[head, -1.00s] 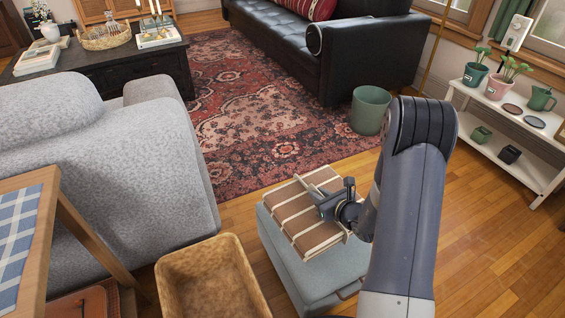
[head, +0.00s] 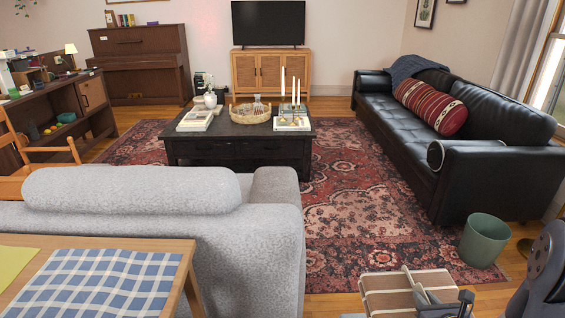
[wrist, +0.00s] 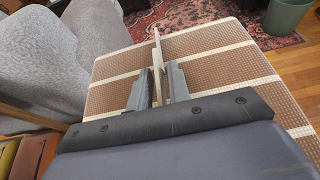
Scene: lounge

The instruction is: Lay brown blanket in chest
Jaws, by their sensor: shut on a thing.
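The brown blanket (head: 385,289) is a flat, folded piece with cream stripes at the bottom right of the head view. It also spreads ahead of my gripper in the wrist view (wrist: 212,72). My gripper (head: 428,296) is shut on a thin cream upright ridge at the blanket's middle; its two fingers flank that ridge in the wrist view (wrist: 160,86). I cannot tell whether the blanket hangs free or rests on something. No open chest is recognisable; the low black coffee table (head: 240,147) is chest-like, but I cannot tell whether it is one.
A grey sofa (head: 250,225) stands left of the blanket, behind a wooden table (head: 185,262) with a checked cloth. A green bin (head: 484,240) and a black sofa (head: 445,185) are on the right. The patterned rug (head: 350,215) is clear between the sofas.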

